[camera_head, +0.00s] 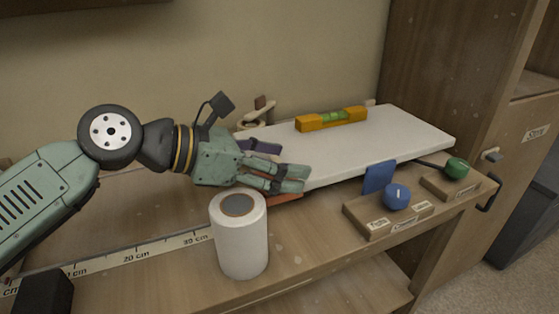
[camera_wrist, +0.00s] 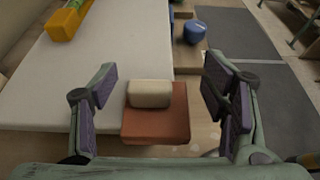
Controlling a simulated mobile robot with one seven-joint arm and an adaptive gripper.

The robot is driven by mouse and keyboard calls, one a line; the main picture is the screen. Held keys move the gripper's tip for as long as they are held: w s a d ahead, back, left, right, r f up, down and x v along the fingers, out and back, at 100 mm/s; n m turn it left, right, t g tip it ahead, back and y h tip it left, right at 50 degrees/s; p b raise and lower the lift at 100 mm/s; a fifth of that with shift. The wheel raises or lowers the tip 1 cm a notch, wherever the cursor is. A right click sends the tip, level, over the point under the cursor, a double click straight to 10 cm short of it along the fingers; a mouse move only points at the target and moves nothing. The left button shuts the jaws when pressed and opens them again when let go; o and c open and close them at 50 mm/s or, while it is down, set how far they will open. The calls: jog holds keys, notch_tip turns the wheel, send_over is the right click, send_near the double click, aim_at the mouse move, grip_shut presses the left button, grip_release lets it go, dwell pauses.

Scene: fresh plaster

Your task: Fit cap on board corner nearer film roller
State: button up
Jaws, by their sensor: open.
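An orange-brown square piece with a cream block on top, which looks like the cap (camera_wrist: 155,126), lies at the near corner of the white board (camera_wrist: 80,82) in the wrist view. I cannot tell whether it is seated on that corner or just over it. In the head view only an orange sliver (camera_head: 287,198) of it shows below my fingers. My gripper (camera_head: 293,179) is open, with its fingers on either side of the piece in the wrist view (camera_wrist: 163,95). The white roll with a grey core, perhaps the film roller (camera_head: 241,240), stands upright in front of my gripper.
A yellow spirit level (camera_head: 332,119) lies on the board (camera_head: 400,138). A blue knob (camera_head: 396,197) and a green knob (camera_head: 456,168) sit on labelled wooden blocks by a blue card (camera_head: 379,177). A ruler strip (camera_head: 135,256) runs along the bench. A wooden tool stands behind my gripper.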

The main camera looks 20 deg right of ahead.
jog(key=shift+r, duration=0.1)
jog(key=shift+r+p, duration=0.25)
jog(key=shift+p, duration=0.25)
jog(key=b+v, duration=0.1)
jog(key=v, duration=1.1)
jog(key=shift+r+b, duration=0.3)
jog(key=shift+b, duration=0.05)
